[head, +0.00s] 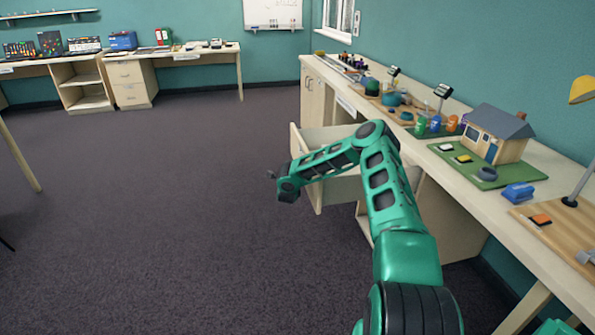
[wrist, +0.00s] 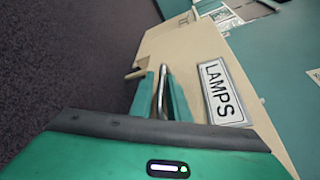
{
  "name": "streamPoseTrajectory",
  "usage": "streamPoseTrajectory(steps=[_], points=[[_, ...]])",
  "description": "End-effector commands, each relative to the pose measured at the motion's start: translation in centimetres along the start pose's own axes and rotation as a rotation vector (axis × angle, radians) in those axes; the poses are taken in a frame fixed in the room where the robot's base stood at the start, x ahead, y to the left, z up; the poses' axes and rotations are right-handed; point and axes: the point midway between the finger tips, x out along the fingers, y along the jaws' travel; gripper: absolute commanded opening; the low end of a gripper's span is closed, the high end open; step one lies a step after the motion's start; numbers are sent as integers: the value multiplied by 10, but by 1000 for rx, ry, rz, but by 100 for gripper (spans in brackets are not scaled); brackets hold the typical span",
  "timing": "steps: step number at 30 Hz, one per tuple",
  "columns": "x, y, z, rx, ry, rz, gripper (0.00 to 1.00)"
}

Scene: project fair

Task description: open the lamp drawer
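The lamp drawer (head: 340,192) is pulled well out from under the right-hand counter in the head view, with its inside partly behind my arm. In the wrist view its pale wooden front (wrist: 187,45) carries a white LAMPS label (wrist: 222,92). A metal bar handle (wrist: 161,92) stands between the two teal fingers of my gripper (wrist: 160,98). The fingers lie close on both sides of the bar and look shut on it. In the head view my arm reaches over the drawer to its front, and the fingers cannot be made out there.
The counter (head: 440,150) along the right wall holds a model house (head: 490,135), small coloured cans and lamps. A desk with drawers (head: 130,82) stands at the back left. The carpet (head: 180,200) left of the drawer is clear.

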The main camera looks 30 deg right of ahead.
Motion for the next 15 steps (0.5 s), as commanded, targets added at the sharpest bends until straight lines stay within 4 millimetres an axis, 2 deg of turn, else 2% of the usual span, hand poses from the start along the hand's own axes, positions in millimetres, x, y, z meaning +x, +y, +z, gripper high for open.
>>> streamPoseTrajectory(steps=[7, 15], points=[[-6, -2, -2, 3, 3, -3, 15], [-46, 0, -4, 4, 4, 2, 15]])
